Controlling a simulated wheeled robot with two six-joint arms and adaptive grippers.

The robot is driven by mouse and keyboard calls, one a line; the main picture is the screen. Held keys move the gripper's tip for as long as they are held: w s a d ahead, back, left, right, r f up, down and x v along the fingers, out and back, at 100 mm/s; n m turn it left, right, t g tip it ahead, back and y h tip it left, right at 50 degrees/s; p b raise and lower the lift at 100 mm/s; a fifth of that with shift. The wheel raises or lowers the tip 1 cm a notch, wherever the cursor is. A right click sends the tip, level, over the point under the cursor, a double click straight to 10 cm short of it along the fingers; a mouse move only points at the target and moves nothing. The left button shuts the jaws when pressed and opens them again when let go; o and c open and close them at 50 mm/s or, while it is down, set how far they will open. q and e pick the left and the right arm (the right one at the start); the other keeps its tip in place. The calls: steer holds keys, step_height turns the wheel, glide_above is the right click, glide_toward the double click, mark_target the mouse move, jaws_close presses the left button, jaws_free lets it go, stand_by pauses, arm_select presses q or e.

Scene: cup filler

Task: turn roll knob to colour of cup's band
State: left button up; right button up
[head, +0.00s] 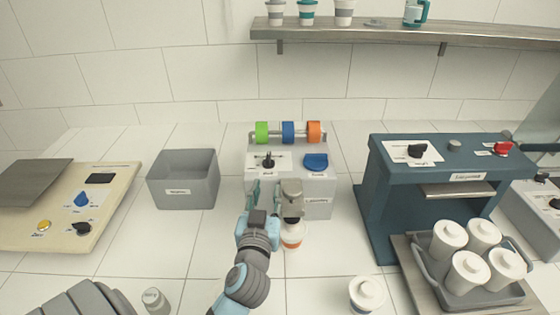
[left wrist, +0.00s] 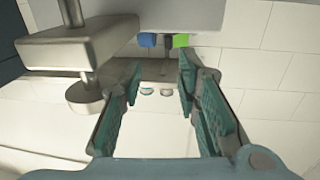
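The roll knob (head: 268,161) is a small black knob on a white plate at the left of the grey machine's top. Which roll it points at is too small to tell. Behind it are a green roll (head: 262,132), a blue roll (head: 288,132) and an orange roll (head: 314,131). The cup (head: 292,237) is white with an orange band and stands below the machine's nozzle (head: 291,190), partly hidden by it. My left gripper (head: 264,192) is open and empty, just in front of the knob. Its spread fingers (left wrist: 158,78) show in the left wrist view. My right gripper is not in view.
The nozzle stands close right of my left gripper. A grey bin (head: 183,205) stands left, a dark blue machine (head: 371,205) right. A lidded white cup (head: 367,295) and a tray (head: 436,277) of lidded cups are at front right.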

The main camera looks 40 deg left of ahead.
mark_target(267, 161)
arm_select(q)
steer(key=w+a, duration=0.1)
steer(key=w+a+r, duration=0.1)
steer(key=a, duration=0.1)
steer(key=w+a+p, duration=0.1)
steer(key=w, duration=0.1)
steer(key=shift+a+r, duration=0.25)
steer(key=x, duration=0.6)
steer(key=shift+w+d+f, duration=0.2)
steer(key=shift+w+f, duration=0.15)
steer(key=shift+a, duration=0.1)
steer(key=shift+s+r, duration=0.1)
steer(key=shift+c, duration=0.4)
jaws_close()
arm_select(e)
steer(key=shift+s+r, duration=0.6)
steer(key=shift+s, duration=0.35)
